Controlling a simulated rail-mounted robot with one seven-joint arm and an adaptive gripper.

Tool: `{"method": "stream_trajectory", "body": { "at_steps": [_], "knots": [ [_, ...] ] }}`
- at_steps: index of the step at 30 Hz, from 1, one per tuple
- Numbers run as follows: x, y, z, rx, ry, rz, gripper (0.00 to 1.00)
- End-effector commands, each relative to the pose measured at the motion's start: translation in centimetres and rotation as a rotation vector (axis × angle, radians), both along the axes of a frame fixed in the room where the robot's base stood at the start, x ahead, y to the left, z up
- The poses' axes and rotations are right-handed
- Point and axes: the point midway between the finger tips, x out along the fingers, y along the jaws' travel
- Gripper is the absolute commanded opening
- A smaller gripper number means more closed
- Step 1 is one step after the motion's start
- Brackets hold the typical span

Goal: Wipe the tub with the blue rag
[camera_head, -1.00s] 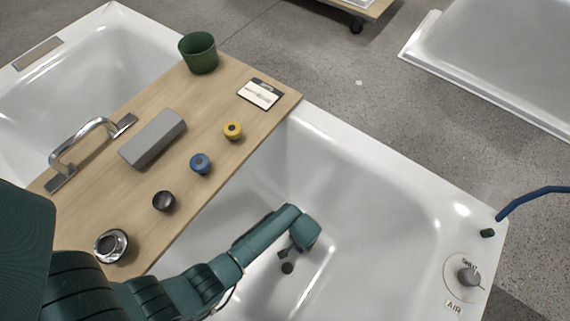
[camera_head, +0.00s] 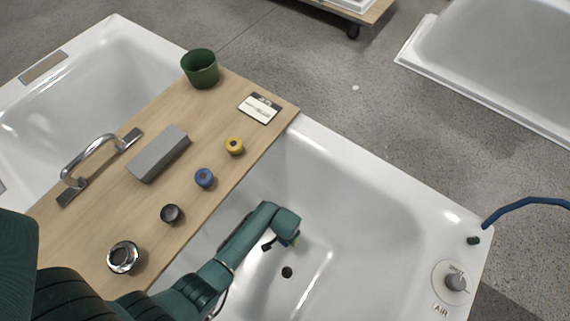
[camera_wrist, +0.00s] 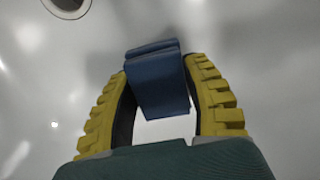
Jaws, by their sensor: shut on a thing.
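The white tub (camera_head: 400,210) fills the lower right of the head view, and my arm reaches down into it. My gripper (camera_head: 283,238) is low inside the tub, beside the dark drain hole (camera_head: 287,272). In the wrist view my gripper (camera_wrist: 160,82) has its yellow ridged fingers shut on the folded blue rag (camera_wrist: 158,80). The tub's white surface (camera_wrist: 250,40) lies behind the rag; I cannot tell whether the rag touches it. In the head view the rag is hidden by my arm and gripper.
A wooden board (camera_head: 225,105) lies across the tub at the left. It carries a green cup (camera_head: 201,70), a grey block (camera_head: 159,154), a metal handle (camera_head: 95,165) and several knobs. A blue hose (camera_head: 525,203) and a dial (camera_head: 456,283) are at the tub's right end.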

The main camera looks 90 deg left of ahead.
Motion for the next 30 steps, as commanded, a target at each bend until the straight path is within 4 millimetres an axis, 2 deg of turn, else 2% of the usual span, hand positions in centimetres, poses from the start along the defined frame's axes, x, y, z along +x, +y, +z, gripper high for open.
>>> {"method": "stream_trajectory", "body": {
  "at_steps": [1, 15, 30],
  "knots": [
    [0.1, 0.0, 1.0, 0.001, -0.001, -0.002, 0.2],
    [0.3, -0.3, 4.7, 0.002, -0.001, -0.014, 0.2],
    [0.3, -0.3, 4.7, 0.001, -0.001, -0.015, 0.2]
  ]
}}
